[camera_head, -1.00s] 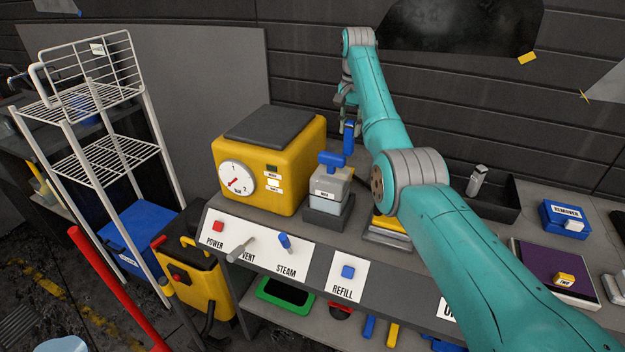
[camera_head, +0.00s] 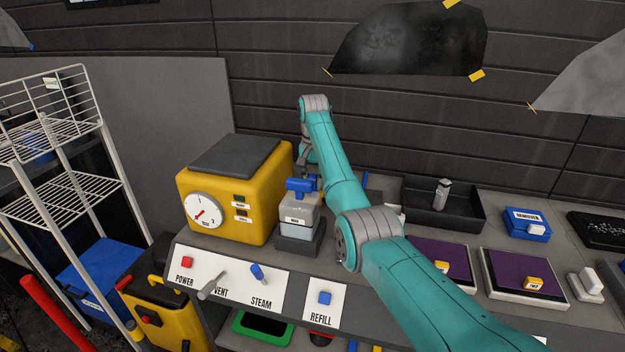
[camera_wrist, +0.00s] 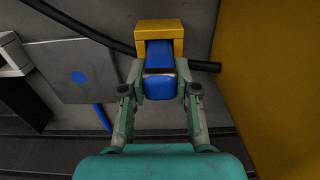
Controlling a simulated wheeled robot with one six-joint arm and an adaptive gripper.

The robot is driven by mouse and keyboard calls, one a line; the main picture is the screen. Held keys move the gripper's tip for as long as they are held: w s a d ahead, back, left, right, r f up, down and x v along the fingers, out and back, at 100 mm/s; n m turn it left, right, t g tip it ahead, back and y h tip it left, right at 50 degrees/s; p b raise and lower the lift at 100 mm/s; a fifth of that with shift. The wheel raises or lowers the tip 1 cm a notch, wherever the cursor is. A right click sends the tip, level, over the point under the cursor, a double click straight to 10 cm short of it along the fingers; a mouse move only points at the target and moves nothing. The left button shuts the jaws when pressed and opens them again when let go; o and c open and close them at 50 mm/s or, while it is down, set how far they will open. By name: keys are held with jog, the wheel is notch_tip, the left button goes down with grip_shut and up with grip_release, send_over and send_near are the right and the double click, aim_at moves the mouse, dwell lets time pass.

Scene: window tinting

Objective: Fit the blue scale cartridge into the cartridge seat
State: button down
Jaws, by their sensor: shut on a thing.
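In the wrist view, my gripper (camera_wrist: 161,88) is shut on the blue scale cartridge (camera_wrist: 160,72), with a finger on each side. The far end of the cartridge lies at the opening of a yellow bracket-like block (camera_wrist: 160,27), which looks like the cartridge seat. The block frames that end on the top and sides. I cannot tell how deep the cartridge sits in it. In the head view, my gripper (camera_head: 308,163) is beside the yellow boiler (camera_head: 222,195), behind the blue-handled tank (camera_head: 298,215). The cartridge and seat are not clear there.
A black hose (camera_wrist: 100,32) runs past the yellow block. A yellow wall (camera_wrist: 270,80) stands close on the right in the wrist view. A grey plate with a blue dot (camera_wrist: 75,95) is on the left. A dark tray (camera_head: 450,215) lies right of my arm.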

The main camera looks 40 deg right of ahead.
jog(key=c, duration=0.9)
grip_release()
jog(key=shift+f, duration=0.1)
jog(key=shift+o, duration=0.2)
notch_tip(320, 180, up, 12)
